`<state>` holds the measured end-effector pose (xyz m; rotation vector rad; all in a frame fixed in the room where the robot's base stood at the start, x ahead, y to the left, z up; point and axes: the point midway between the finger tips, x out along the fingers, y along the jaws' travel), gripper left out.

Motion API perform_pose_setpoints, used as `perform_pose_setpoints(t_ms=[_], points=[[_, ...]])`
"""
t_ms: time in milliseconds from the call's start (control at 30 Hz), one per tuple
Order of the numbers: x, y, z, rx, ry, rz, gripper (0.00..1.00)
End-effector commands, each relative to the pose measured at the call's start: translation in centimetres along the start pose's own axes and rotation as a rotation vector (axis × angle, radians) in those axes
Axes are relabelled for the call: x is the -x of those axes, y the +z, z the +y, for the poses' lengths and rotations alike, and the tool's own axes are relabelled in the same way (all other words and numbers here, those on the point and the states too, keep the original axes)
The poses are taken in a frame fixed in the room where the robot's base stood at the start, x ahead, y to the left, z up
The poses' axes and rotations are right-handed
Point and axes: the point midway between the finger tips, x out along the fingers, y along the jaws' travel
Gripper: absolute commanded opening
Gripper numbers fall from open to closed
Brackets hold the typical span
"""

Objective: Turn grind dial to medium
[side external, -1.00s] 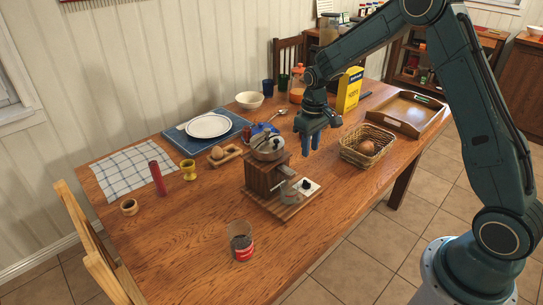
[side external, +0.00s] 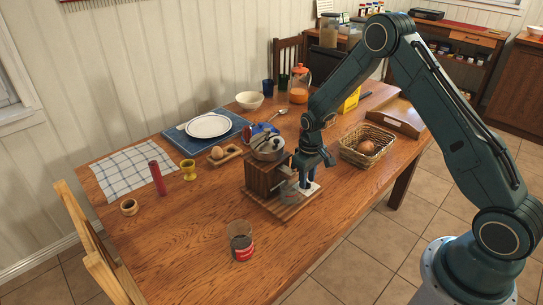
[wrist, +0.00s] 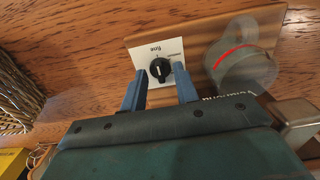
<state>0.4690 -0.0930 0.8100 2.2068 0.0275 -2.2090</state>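The coffee grinder (side external: 260,180) is a wooden box with a metal top, standing on a wooden base. Its grind dial (wrist: 160,69) is a small black knob with a pale line, on a white plate (wrist: 145,52) with small lettering; "fine" is readable upside down. Which setting the line marks is unclear. My gripper (wrist: 160,87) is open, with its two blue fingers on either side of the dial in the picture. Contact with the knob cannot be told. In the side view my gripper (side external: 307,184) is low over the white plate (side external: 314,188) and hides the knob.
A clear cup with a red line (wrist: 240,62) stands close to the dial, beside my right finger in the wrist view. A wicker basket (side external: 367,146) is to the right. A glass jar (side external: 241,241) stands in front, with clear table around it.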

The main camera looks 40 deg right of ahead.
Motion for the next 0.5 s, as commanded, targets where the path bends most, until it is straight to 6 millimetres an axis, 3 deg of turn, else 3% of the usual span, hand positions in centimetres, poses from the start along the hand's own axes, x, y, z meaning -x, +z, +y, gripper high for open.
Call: perform_pose_setpoints(t_ms=[367, 500], points=[[-0.38, -0.02, 0.01, 0.000, 0.000, 0.001, 0.30], [-0.38, -0.02, 0.01, 0.000, 0.000, 0.001, 0.04]])
